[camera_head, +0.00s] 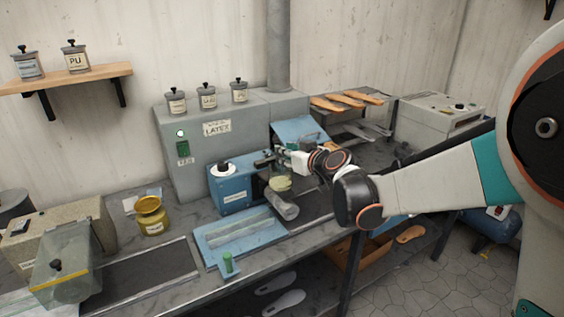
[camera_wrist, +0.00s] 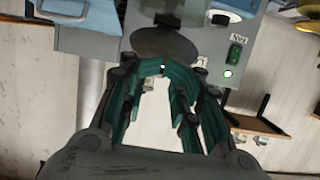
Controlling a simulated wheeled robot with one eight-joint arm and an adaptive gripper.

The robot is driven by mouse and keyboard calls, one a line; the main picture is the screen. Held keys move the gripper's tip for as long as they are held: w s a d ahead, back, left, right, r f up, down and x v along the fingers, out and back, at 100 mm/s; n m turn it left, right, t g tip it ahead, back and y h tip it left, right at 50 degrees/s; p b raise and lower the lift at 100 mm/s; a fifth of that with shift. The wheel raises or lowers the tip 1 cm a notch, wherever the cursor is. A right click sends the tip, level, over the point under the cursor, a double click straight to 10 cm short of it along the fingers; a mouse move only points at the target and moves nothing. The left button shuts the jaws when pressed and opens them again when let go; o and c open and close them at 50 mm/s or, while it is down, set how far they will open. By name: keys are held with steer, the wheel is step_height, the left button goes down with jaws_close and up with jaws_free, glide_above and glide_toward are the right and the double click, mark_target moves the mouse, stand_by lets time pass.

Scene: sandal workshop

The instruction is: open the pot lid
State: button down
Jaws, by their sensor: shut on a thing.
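My gripper (camera_head: 268,160) reaches in from the right over the bench, beside the blue box unit (camera_head: 230,188). In the wrist view my gripper (camera_wrist: 162,70) has its fingertips drawn together. They are at the near edge of a dark grey round disc, which looks like the pot lid (camera_wrist: 165,42). The fingers hide the exact hold. In the head view a pale rounded pot-like thing (camera_head: 280,184) is just below my gripper, partly covered by it. A grey cylinder (camera_head: 284,206) lies in front of it. How the lid sits on the pot cannot be told.
The grey latex machine (camera_head: 190,150) stands behind, with several lidded jars on top. A yellow pot (camera_head: 151,216) stands to the left. Wooden soles (camera_head: 345,100) lie at the back right.

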steer(key=shift+w+a+f, duration=0.45)
steer(key=shift+w+a, duration=0.25)
steer(key=shift+a, duration=0.05)
steer(key=shift+w+a+r, duration=0.45)
steer(key=shift+w+r, duration=0.05)
steer(key=shift+w, duration=0.3)
steer(key=c, duration=2.4)
jaws_free()
steer(key=shift+w+p, duration=0.2)
steer(key=shift+p, duration=0.1)
steer(key=c, duration=2.4)
jaws_free()
steer(key=shift+w+a+f, duration=0.1)
steer(key=shift+w, duration=0.1)
steer(key=shift+w+a+r, duration=0.25)
steer(key=shift+w+a, duration=0.05)
steer(key=shift+w, duration=0.1)
steer(key=shift+a, duration=0.1)
